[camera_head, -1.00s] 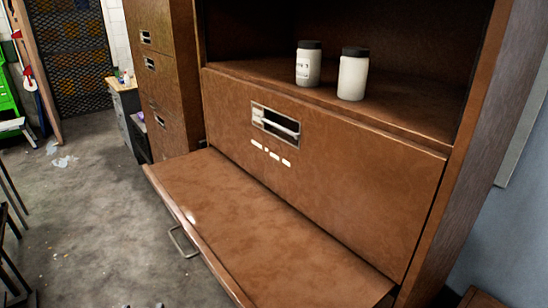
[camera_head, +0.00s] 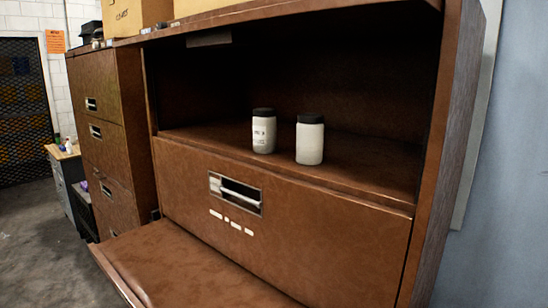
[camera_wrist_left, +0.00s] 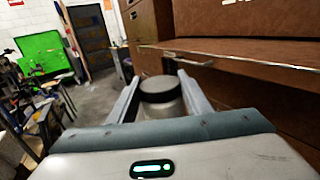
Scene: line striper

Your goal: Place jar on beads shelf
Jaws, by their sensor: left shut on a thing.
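In the left wrist view, my left gripper (camera_wrist_left: 160,80) is shut on a jar (camera_wrist_left: 162,108) with a dark lid, upright between its fingers. The held jar and both grippers are out of the head view. In the head view, an open cabinet shelf (camera_head: 370,180) holds two white jars with black lids, side by side. The left jar (camera_head: 264,134) has dark print on it; the right jar (camera_head: 310,143) shows a plain side. I cannot read which shelf is for beads.
Below the shelf is a closed brown front (camera_head: 320,240) with a recessed handle (camera_head: 236,194). A lower brown panel (camera_head: 180,265) juts out in front. Boxes (camera_head: 135,14) stand on top of the cabinet. The shelf is free right of the jars.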

